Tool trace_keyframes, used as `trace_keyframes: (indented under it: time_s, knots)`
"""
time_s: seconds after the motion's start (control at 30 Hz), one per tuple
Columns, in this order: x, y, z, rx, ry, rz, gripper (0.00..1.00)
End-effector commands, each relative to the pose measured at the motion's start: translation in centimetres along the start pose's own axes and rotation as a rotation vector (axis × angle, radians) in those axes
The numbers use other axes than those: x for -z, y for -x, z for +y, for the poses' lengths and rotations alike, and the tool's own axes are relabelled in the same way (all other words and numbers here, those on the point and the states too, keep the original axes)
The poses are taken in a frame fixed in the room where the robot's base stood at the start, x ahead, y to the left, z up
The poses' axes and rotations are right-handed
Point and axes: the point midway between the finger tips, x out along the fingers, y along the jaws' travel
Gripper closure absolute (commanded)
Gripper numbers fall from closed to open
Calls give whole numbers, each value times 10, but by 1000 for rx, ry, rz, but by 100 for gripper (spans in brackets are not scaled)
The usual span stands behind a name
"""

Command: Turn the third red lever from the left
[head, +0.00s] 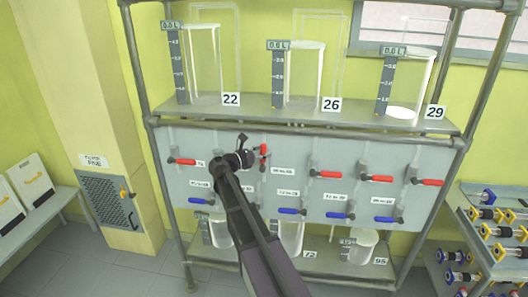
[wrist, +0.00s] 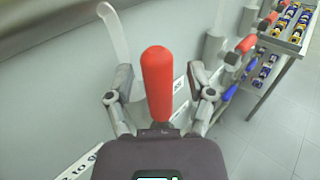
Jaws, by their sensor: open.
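Several red levers are in a row on the grey panel (head: 290,150). The leftmost (head: 182,161) lies horizontal. An upright red lever (head: 264,152) stands right beside my gripper (head: 245,152); my arm hides part of the row to its left, so I cannot count its place for sure. Horizontal red levers (head: 327,174) follow to the right. In the wrist view, a red lever handle (wrist: 158,82) stands upright between the two fingers of my gripper (wrist: 160,90). The fingers are open, one on each side, with visible gaps to the handle.
Blue levers (head: 335,215) run below the red ones; my arm covers part of that row. Shelves with glass vessels (head: 305,75) lie above and below the panel. A rack of coloured parts (head: 490,235) stands at the right. The floor beside it is clear.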

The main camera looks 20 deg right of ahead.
Motion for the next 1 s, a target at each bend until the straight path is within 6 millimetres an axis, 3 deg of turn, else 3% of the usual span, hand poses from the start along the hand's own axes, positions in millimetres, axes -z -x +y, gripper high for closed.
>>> trace_keyframes:
  time_s: [0.27, 0.5, 1.0]
  knots:
    - [0, 0, 0, 0, 0, 0, 31]
    - [0, 0, 0, 0, 0, 0, 99]
    - [-1, 1, -1, -3, -21, 23, 100]
